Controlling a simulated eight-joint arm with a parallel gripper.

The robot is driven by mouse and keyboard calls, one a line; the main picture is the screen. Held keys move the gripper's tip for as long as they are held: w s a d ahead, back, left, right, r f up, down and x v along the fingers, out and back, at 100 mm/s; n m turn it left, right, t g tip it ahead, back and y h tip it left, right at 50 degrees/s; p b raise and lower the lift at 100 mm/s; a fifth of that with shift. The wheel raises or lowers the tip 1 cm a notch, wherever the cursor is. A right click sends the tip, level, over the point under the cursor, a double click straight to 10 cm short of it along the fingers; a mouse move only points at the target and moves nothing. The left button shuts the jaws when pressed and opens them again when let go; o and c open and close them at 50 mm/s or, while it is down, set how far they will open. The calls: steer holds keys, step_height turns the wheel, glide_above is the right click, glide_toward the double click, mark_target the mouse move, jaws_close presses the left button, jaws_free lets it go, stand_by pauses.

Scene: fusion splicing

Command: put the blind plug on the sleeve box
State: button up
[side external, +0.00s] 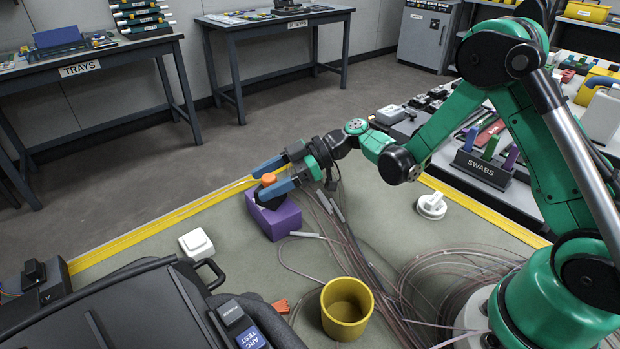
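The purple box (283,223), which I take to be the sleeve box, stands on the grey-green mat left of the cables. An orange-topped piece (268,179) with a darker lower part, which I take to be the blind plug, is at the left end of the box's top. My gripper (264,183) reaches in from the right, with one blue finger on each side of this piece, and appears shut on it. The near finger hides part of the piece and of the box. Whether the piece touches the box or hangs just above it, I cannot tell.
A yellow cup (346,309) stands in front, with an orange scrap (281,306) beside it. Loose cables (350,240) run right of the box. A white square item (196,243) lies left, a white round one (432,206) right. A dark case (140,310) fills the front left.

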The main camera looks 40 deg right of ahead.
steer(key=shift+r, duration=0.1)
steer(key=v, duration=1.2)
steer(key=s+a+r+m+t+h, duration=0.1)
steer(key=s+r+m+t+h, duration=0.1)
steer(key=s+m+h, duration=0.7)
steer(key=r+m+h, duration=0.1)
steer(key=m+h, duration=0.3)
steer(key=shift+s+a+m, duration=0.25)
steer(key=shift+s+m, duration=0.05)
